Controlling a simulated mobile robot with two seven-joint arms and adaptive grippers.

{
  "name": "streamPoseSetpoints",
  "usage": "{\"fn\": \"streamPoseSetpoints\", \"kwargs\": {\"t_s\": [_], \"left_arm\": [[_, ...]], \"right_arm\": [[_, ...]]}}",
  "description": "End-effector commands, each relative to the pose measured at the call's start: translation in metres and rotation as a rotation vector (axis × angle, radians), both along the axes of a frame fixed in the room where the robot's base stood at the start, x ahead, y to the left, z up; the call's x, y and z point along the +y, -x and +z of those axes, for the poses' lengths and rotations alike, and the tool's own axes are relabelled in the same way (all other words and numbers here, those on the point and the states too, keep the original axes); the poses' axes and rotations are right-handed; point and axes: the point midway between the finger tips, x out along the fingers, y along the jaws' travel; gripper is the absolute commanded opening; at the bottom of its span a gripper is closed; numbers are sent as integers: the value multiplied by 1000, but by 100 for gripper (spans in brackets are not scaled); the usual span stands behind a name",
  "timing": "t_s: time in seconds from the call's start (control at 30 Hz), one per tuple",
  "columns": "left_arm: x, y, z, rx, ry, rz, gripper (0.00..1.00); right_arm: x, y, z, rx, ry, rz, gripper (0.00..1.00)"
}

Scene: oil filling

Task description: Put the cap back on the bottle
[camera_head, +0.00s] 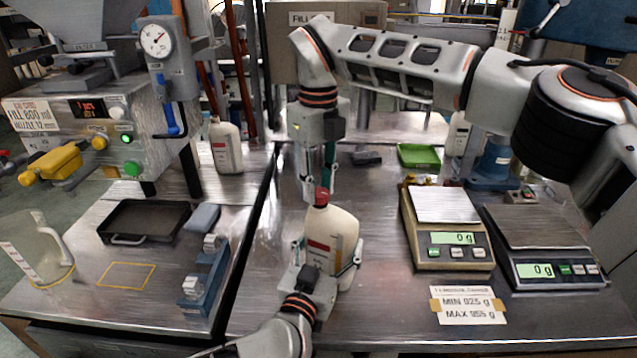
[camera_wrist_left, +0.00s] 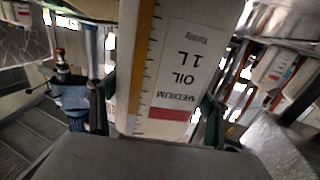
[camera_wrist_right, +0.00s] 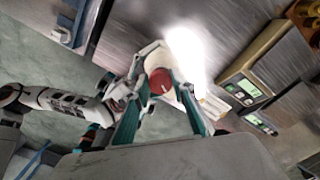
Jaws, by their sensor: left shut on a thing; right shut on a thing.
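The white oil bottle (camera_head: 336,238) stands upright on the table in the middle of the head view. My left gripper (camera_head: 328,268) is shut around its body, and the label reading OIL 1 L (camera_wrist_left: 180,65) fills the left wrist view. The red cap (camera_head: 321,196) is at the top of the bottle's neck; it also shows in the right wrist view (camera_wrist_right: 160,81). My right gripper (camera_head: 320,188) points down from above, shut with its fingertips on either side of the cap. Whether the cap is seated on the thread cannot be told.
Two scales (camera_head: 446,205) (camera_head: 540,232) reading 0 g stand to the right, with a MIN/MAX sign (camera_head: 467,305) in front. A green tray (camera_head: 418,156) lies behind. A filling machine (camera_head: 95,125), dark tray (camera_head: 145,220) and clear jug (camera_head: 38,250) are left.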

Motion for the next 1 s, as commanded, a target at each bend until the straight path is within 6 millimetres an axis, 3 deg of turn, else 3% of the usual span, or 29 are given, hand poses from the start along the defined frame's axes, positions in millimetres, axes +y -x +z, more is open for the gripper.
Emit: {"fn": "streamPoseSetpoints", "kwargs": {"t_s": [0.37,0.4,0.57,1.0], "left_arm": [[0,0,0,0,1,1,37],[0,0,0,0,1,1,16],[0,0,0,0,1,1,16],[0,0,0,0,1,1,16]], "right_arm": [[0,0,-7,0,0,0,19],[0,0,-8,0,0,0,19],[0,0,-7,0,0,-60,19],[-3,-2,-7,-1,0,-795,19]]}}
